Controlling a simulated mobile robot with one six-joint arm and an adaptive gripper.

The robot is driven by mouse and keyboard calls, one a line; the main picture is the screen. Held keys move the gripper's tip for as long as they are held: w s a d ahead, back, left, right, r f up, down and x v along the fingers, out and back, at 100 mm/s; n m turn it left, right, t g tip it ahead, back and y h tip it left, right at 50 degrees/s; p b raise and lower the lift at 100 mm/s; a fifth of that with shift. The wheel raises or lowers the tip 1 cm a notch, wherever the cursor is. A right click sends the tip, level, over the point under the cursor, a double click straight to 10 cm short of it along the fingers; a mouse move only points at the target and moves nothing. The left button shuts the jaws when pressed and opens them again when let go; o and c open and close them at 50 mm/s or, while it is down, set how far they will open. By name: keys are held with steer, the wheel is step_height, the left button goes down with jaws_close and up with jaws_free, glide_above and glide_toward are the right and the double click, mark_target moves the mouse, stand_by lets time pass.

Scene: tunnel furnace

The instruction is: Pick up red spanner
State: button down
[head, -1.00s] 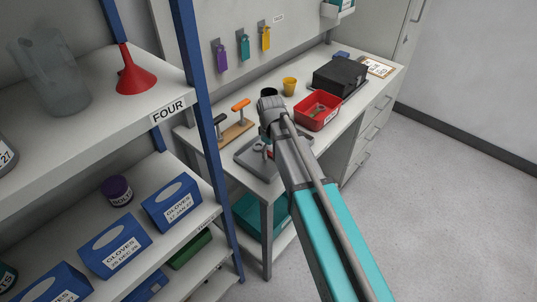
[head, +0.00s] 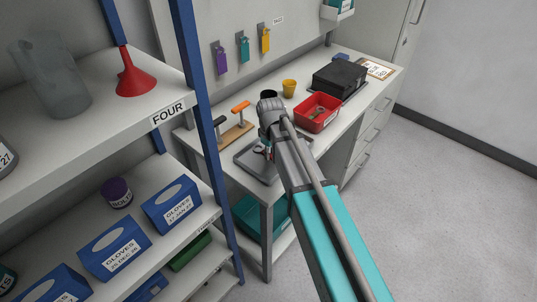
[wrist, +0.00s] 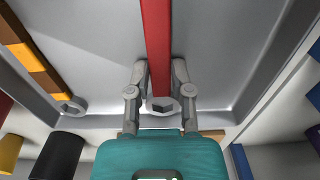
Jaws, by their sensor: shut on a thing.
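The red spanner (wrist: 157,40) lies lengthwise in the wrist view, its red handle running from the top edge down to a grey ring end. My gripper (wrist: 158,72) is shut on it, with one finger on each side of the handle near the ring. The spanner is over the grey tray (wrist: 100,40); I cannot tell whether it touches the tray floor. In the head view my arm hides most of the gripper and spanner above the tray (head: 250,166).
A red bin (head: 318,122), a black box (head: 340,76), a yellow cup (head: 289,88) and an orange-handled tool (head: 240,107) stand on the bench. Blue-posted shelves (head: 197,100) rise at the left.

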steer(key=shift+r, duration=0.15)
step_height(320, 180, up, 3)
steer(key=p, duration=0.3)
steer(key=s+d+r+p, duration=0.4)
steer(key=s+r+p, duration=0.5)
steer(key=s, duration=0.4)
steer(key=shift+s+r+p, duration=0.2)
steer(key=shift+r+p, duration=0.15)
steer(key=shift+p, duration=0.15)
stand_by(1.0)
